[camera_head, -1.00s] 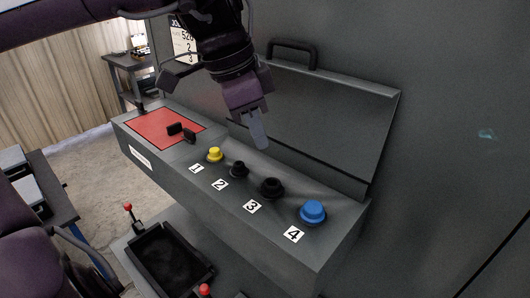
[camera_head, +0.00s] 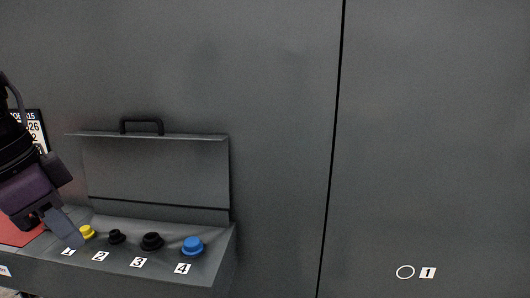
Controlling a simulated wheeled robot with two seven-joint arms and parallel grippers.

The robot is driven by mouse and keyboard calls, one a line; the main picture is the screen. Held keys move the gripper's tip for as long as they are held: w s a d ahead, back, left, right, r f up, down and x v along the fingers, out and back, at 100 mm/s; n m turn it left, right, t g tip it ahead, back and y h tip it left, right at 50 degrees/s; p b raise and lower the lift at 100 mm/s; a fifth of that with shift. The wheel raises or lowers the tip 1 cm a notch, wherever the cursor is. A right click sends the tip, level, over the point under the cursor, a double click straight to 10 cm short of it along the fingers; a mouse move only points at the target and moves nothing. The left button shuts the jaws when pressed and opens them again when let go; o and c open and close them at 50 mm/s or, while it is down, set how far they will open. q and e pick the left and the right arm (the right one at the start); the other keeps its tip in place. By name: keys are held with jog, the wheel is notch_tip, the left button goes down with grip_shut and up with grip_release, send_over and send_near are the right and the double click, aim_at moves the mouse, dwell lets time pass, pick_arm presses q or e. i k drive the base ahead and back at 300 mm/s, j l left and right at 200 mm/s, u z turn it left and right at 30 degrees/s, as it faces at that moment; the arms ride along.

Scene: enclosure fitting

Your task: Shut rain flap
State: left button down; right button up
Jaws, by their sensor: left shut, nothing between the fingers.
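The rain flap (camera_head: 155,172) is a grey hinged panel with a black handle (camera_head: 142,126) along its upper edge. It stands raised against the grey enclosure, behind a shelf of numbered knobs. My left gripper (camera_head: 68,230) is at the left of the picture, shut and empty. Its fingertips are in front of the flap's lower left, by the yellow knob (camera_head: 87,232), and apart from the flap's handle. I cannot tell whether the fingers touch the knob. My right gripper is not in view.
On the shelf (camera_head: 120,278) stand two black knobs (camera_head: 152,241) and a blue knob (camera_head: 193,246), with number labels. A red panel (camera_head: 18,234) lies at the left. The enclosure wall (camera_head: 430,130) to the right is flat, with a dark vertical seam and a label 1.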

aim_at(160, 168)
jog(key=k, duration=1.05)
